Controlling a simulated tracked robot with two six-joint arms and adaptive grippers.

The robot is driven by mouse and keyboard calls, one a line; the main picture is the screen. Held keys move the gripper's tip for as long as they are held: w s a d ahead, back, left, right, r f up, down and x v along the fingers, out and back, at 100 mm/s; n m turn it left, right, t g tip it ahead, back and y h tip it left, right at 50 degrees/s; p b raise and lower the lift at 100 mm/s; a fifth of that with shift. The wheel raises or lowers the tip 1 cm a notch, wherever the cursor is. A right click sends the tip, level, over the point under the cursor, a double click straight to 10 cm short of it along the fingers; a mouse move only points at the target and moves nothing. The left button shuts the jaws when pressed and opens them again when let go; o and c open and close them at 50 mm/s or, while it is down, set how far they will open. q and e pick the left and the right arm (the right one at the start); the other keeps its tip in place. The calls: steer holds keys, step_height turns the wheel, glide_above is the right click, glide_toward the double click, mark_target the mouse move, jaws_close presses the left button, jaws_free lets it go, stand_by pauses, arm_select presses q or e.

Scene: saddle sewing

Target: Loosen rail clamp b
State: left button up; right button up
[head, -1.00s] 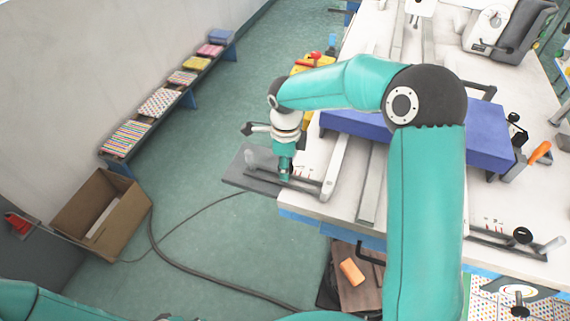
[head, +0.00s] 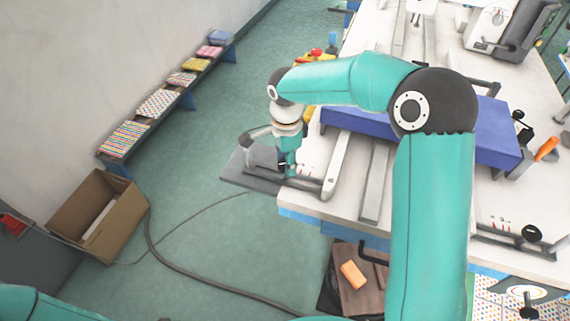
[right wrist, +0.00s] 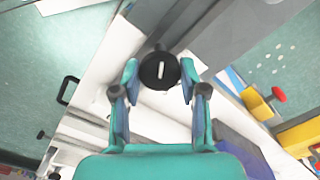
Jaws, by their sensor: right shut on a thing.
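A round black clamp knob (right wrist: 160,71) with a white line on its top sits between my right fingertips in the right wrist view. My right gripper (right wrist: 159,78) is shut on this knob, one finger on each side. In the head view the right gripper (head: 284,168) points down at the near left corner of the white table (head: 300,203), and hides the knob there. A similar black knob (head: 531,233) stands at the table's near right edge. I cannot read any label saying which clamp is b. My left gripper is not in view.
A blue slab (head: 490,140) lies across the table behind my right arm. A dark plate (head: 245,172) juts out past the table's left edge. A cardboard box (head: 120,220) and a hose lie on the floor at left. An orange block (head: 352,274) lies below the table.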

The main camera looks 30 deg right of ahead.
steer(key=n, duration=0.3)
steer(key=shift+n+b, duration=0.35)
steer(key=shift+n, duration=0.05)
steer(key=n, duration=0.3)
steer(key=shift+n, duration=0.3)
steer(key=n, duration=0.6)
steer(key=shift+w+n, duration=0.1)
steer(key=shift+n, duration=0.2)
steer(key=o, duration=1.1)
steer(key=shift+o, duration=0.2)
step_height(320, 180, up, 12)
